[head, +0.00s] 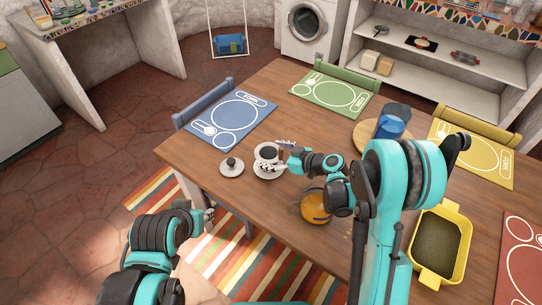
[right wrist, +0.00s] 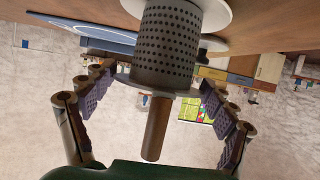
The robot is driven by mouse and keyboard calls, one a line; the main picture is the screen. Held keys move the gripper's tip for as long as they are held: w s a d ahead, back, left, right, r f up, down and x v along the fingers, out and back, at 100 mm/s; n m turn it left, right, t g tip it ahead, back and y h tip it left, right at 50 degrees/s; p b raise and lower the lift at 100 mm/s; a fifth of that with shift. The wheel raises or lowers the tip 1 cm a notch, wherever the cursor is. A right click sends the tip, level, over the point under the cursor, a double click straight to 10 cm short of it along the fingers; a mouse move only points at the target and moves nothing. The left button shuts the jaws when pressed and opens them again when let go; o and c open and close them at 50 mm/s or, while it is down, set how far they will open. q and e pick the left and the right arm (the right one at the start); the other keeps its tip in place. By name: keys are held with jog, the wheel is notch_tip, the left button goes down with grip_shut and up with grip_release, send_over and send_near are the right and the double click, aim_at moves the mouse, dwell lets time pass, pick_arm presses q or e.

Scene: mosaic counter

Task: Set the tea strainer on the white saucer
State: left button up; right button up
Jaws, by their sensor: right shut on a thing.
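The tea strainer (right wrist: 165,45) is a grey perforated cylinder with a brown handle, clear in the right wrist view.
An orange round pot (head: 316,207) stands partly behind my right arm. A blue tumbler (head: 393,121) is on a round wooden board (head: 366,137). A yellow tray (head: 463,223) is at right. Blue (head: 238,117) and green (head: 336,92) placemats lie along the far side.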

jog(key=o, duration=1.6)
jog(key=shift+f, duration=0.1)
jog(key=shift+c, duration=0.2)
jog(key=p+v, duration=0.2)
jog(key=v, duration=0.5)
jog(key=shift+s+d+r, duration=0.2)
jog(key=shift+d+r, duration=0.05)
jog(key=shift+p, duration=0.3)
